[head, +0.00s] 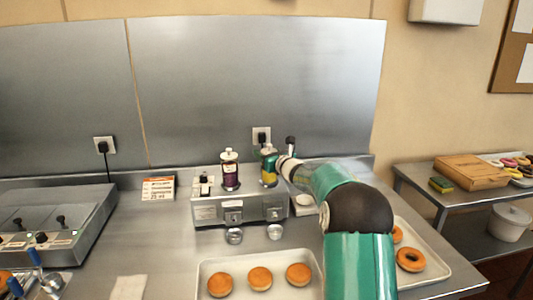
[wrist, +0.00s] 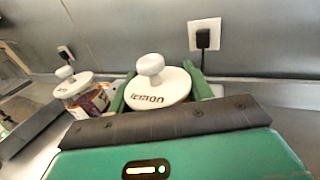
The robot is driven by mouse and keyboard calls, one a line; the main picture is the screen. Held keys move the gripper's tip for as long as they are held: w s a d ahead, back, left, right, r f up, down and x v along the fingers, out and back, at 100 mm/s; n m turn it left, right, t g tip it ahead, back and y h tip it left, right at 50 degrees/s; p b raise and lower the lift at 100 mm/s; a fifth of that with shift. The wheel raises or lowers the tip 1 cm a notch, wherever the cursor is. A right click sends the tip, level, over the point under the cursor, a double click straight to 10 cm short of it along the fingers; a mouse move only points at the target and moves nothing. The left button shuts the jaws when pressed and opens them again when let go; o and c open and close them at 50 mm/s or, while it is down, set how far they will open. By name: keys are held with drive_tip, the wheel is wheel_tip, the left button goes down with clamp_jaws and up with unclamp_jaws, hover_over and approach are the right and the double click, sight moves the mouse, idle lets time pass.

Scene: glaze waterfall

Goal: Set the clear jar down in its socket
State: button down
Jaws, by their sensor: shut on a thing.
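The jar in my gripper has a white knobbed lid (wrist: 155,88) with dark lettering that seems to read "lemon". In the head view the jar (head: 268,166) stands upright at the right part of the steel dispenser base (head: 240,210), partly covered by green fingers. My gripper (wrist: 157,92) is shut around it, one green finger on each side. The socket under it is hidden, and I cannot tell whether the jar's bottom touches the base. A second jar with dark purple contents (head: 230,172) stands to its left; its white lid (wrist: 74,84) shows in the wrist view.
A tray of plain buns (head: 228,262) lies in front of the base, and a doughnut tray (head: 440,272) lies to the right. Two small round metal pieces (head: 235,236) sit before the base. A wall outlet with a plug (head: 261,136) is behind. A price card (head: 158,188) stands left.

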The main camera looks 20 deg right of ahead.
drive_tip(key=shift+f, duration=0.15)
drive_tip(key=c, duration=0.5)
unclamp_jaws()
drive_tip(key=shift+f, duration=0.1)
drive_tip(key=shift+s, duration=0.1)
drive_tip(key=s, duration=0.4)
drive_tip(key=s+d, duration=0.1)
drive_tip(key=s, duration=0.4)
drive_tip(key=s+d, duration=0.1)
drive_tip(key=s, duration=0.3)
drive_tip(key=shift+s, duration=0.2)
